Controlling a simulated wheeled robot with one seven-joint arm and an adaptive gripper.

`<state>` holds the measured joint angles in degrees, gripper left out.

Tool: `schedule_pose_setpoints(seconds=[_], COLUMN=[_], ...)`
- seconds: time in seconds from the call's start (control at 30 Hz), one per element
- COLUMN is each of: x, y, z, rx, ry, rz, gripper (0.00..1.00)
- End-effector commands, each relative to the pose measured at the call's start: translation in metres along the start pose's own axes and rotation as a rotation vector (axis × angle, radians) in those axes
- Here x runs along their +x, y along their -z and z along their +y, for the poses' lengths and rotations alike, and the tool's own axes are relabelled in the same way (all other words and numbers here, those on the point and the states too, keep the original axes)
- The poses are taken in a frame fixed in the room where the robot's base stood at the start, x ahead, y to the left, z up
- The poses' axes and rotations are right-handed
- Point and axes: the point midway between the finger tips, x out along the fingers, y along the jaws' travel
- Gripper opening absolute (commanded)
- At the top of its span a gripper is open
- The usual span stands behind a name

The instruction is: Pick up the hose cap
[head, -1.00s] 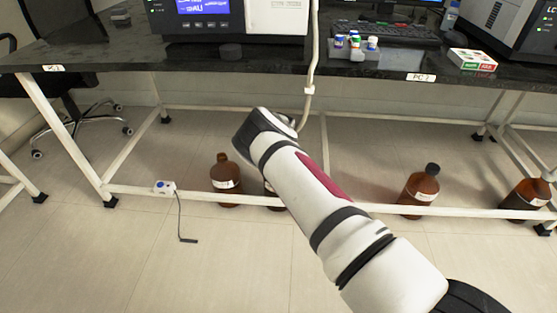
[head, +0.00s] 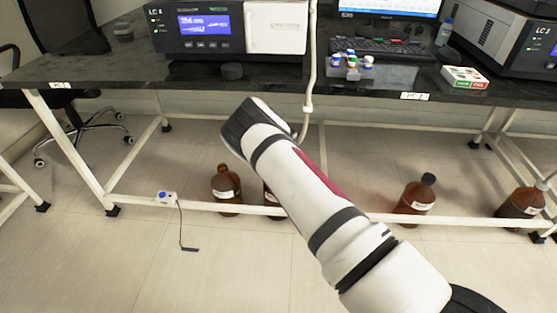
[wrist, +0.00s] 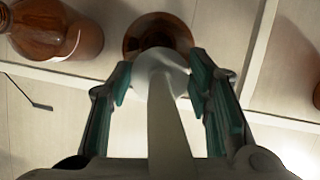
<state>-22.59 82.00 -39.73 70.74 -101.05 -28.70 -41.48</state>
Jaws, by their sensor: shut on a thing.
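The hose cap (wrist: 160,78) is a pale white piece between the fingers of my gripper (wrist: 160,82) in the wrist view. The two dark fingers with teal pads are closed on its sides. A pale strip, seemingly the hose (wrist: 168,130), runs from it toward the camera. In the head view the white hose (head: 309,80) hangs over the bench front and curves behind the end of my arm. The gripper and cap are hidden there by my arm.
A brown bottle (wrist: 158,32) stands on the floor beyond the cap, with another bottle (wrist: 60,28) to its left. The bench (head: 400,88) and its lower white rail (head: 380,217) are close to my arm. More brown bottles (head: 416,196) stand right.

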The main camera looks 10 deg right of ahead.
Motion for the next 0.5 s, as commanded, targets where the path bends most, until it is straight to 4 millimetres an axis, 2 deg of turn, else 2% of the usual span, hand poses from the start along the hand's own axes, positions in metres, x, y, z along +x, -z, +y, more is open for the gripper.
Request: schedule_pose_setpoints(seconds=[0.03, 0.2, 0.5], x=[-0.01, -0.028, -0.044], y=[0.009, 0.044, 0.084], z=[-0.001, -0.004, -0.006], rx=[0.008, 0.01, 0.006], ry=[-0.001, 0.002, 0.002], rz=[0.001, 0.003, 0.003], gripper=[0.2, 0.2, 0.2])
